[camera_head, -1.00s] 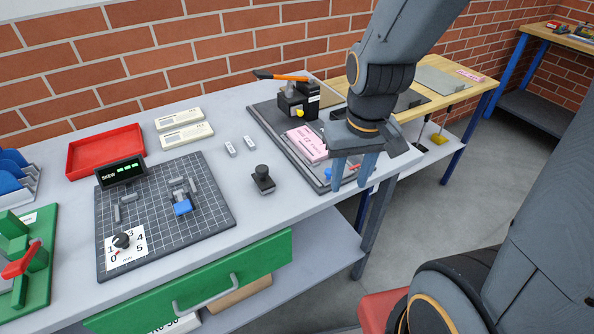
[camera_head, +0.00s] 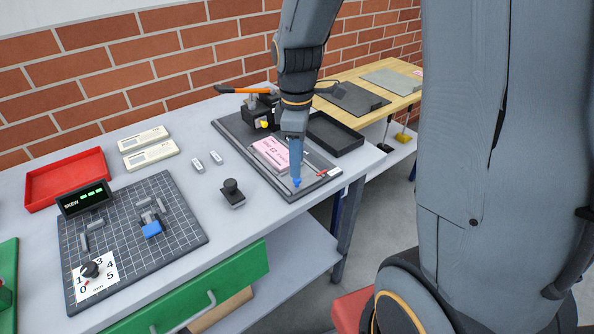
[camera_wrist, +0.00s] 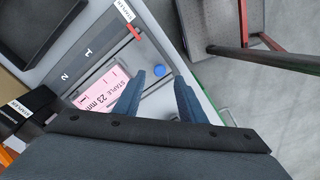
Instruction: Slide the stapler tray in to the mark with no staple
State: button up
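A red pointer (camera_wrist: 134,32) lies across a light strip with small letters beside the tray. The stapler (camera_head: 262,112), black with an orange handle, stands at the back of the base. My gripper (camera_wrist: 160,76) is open, pointing down, with its two fingers either side of the blue knob's line; contact cannot be told.
An empty black tray (camera_head: 335,134) stands right of the stapler tray. A black knob (camera_head: 231,191) and a gridded board (camera_head: 130,250) with a SKEW display (camera_head: 84,198) are to the left. A red tray (camera_head: 66,178) lies farther left. The bench edge is close in front.

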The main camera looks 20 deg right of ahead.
jog(key=shift+f+p, duration=0.4)
jog(key=shift+f, duration=1.95)
grip_shut()
